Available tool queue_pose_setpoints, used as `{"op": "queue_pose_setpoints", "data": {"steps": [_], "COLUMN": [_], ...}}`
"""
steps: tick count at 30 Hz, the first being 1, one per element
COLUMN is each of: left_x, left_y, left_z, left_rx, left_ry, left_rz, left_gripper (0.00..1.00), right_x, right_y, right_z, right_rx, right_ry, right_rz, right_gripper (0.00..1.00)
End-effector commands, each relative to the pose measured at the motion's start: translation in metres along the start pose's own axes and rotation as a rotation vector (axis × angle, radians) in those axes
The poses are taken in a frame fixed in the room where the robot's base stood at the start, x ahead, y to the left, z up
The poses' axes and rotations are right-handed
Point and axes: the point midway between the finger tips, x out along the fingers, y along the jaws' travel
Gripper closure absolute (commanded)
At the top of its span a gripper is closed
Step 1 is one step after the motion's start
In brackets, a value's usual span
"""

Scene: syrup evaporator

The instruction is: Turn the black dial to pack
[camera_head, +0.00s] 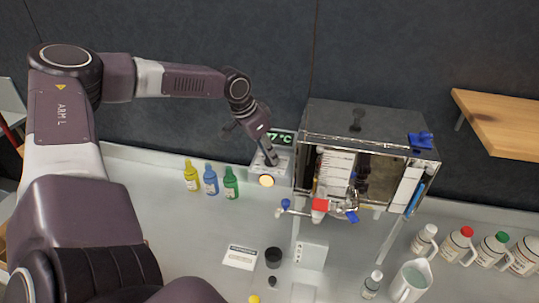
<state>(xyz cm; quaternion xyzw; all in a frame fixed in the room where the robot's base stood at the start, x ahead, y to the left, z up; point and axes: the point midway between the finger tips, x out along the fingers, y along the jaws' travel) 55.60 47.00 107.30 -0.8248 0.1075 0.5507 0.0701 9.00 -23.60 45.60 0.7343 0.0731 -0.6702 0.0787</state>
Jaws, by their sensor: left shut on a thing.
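My left gripper (270,160) reaches down from the upper left to a pale control box (284,171) at the back of the counter. Its fingers are shut at the box's face, on what appears to be the black dial. The fingers cover most of the dial, and I cannot read its markings or its setting. A green display (283,138) above the fingers reads "7 °C", partly hidden by the gripper. A round lamp (266,181) at the box's lower front glows yellow. My right gripper is not in view.
A glass-fronted evaporator (326,140) with blue and red valves stands right beside the box. Yellow (191,177), blue (210,180) and green (230,183) bottles stand left of it. A white card (240,257), a black cylinder (273,257) and several jugs are nearer the front. A wooden shelf (505,118) juts out right.

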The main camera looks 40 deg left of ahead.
Motion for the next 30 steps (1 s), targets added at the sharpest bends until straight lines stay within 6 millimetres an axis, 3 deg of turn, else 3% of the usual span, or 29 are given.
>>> {"op": "queue_pose_setpoints", "data": {"steps": [15,30], "left_x": [0.005,0.003], "left_y": [-0.005,-0.006], "left_z": [0.0,-0.002], "left_rx": [0.451,0.786], "left_ry": [-0.001,-0.003], "left_rz": [0.185,0.323], "left_gripper": [1.0,1.0], "right_x": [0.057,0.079], "right_y": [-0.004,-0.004], "right_z": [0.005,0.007], "right_rx": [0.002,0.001], "right_ry": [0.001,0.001], "right_rz": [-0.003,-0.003], "right_gripper": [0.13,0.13]}}
